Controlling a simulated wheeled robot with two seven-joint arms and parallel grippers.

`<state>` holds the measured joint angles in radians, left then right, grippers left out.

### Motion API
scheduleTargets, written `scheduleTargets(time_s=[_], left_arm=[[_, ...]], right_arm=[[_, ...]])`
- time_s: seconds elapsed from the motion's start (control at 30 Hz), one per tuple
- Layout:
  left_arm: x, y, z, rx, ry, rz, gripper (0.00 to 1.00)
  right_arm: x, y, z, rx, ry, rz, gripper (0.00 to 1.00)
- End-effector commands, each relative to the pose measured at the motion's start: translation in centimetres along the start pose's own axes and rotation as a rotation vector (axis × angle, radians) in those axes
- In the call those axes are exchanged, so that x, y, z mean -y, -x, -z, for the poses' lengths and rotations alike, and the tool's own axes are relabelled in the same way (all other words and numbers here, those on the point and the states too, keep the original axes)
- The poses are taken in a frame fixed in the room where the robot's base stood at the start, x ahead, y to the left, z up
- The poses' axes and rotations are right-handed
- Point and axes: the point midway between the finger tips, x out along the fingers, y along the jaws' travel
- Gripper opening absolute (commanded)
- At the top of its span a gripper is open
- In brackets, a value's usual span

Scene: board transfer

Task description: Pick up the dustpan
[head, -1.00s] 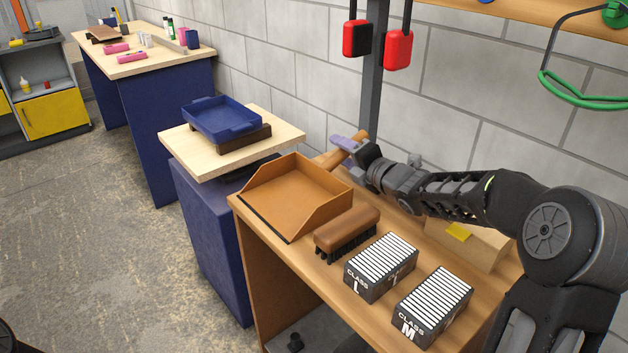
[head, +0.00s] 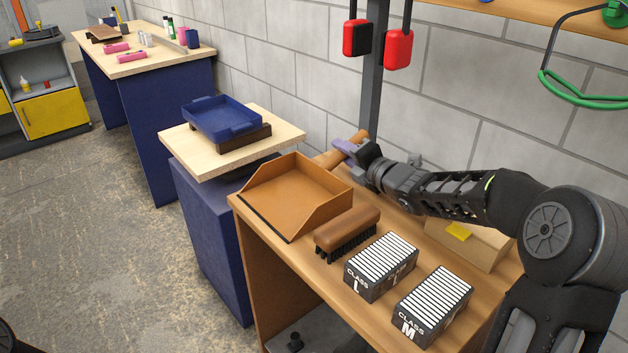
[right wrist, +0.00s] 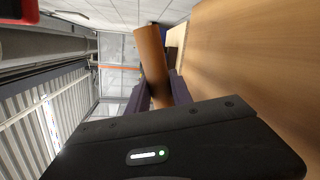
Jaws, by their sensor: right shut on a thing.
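The tan-brown dustpan (head: 296,194) lies on the wooden bench, its open edge toward the left front. Its handle (head: 328,159) sticks out at the back, toward the wall. My right gripper (head: 347,147) is at the handle behind the pan, its purple fingers shut on it. In the right wrist view the brown handle (right wrist: 151,58) stands between the two fingers (right wrist: 156,92). The pan appears to rest on the bench top. My left gripper is not in view.
A brown brush (head: 347,228) lies right in front of the dustpan. A blue tray (head: 222,118) sits on a pale-topped stand to the left. A block wall is close behind.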

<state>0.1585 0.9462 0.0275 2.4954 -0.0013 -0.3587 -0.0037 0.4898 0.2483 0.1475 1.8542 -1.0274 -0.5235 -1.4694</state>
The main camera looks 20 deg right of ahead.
Motion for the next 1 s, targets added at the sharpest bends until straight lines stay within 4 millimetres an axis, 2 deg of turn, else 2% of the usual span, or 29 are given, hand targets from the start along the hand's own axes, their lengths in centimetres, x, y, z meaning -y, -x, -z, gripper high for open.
scheduleTargets(time_s=[0.07, 0.67, 0.87, 1.0], left_arm=[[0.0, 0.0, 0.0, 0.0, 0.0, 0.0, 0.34], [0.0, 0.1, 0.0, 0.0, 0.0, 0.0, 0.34], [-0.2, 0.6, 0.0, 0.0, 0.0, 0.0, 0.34], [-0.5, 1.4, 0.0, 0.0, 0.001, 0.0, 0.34]], right_arm=[[0.0, 0.0, 0.0, 0.0, 0.0, 0.001, 0.0], [-0.4, 0.1, -0.2, 0.0, 0.001, -0.002, 0.0], [-2.9, 0.5, -1.1, 0.002, 0.003, -0.004, 0.0], [-5.6, 0.9, -2.1, 0.001, 0.003, -0.004, 0.0]])
